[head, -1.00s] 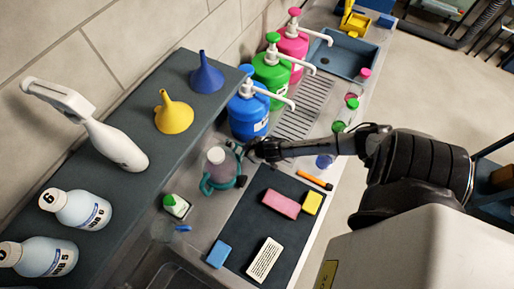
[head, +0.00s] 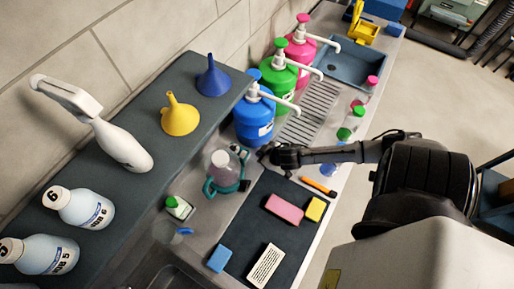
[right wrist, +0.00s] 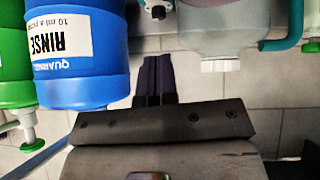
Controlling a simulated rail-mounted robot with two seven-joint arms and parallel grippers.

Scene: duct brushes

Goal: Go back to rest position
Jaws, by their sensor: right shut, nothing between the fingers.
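My right gripper (head: 266,154) is in the head view, its arm coming in from the right. It is shut and empty, just right of a clear bottle (head: 222,170) with teal parts around it, and in front of the blue pump bottle (head: 254,118). In the right wrist view the closed dark fingers (right wrist: 153,78) show between the blue bottle (right wrist: 78,55), labelled "RINSE", and a clear bottle with a white cap (right wrist: 220,65). Nothing is held between them. My left gripper is not in view.
Green (head: 280,80) and pink (head: 300,55) pump bottles stand along the wall. A dark mat (head: 236,254) holds a pink sponge (head: 284,208) and several other items. A raised shelf (head: 160,170) carries funnels (head: 180,116) and bottles. Small capped bottles line the right counter edge.

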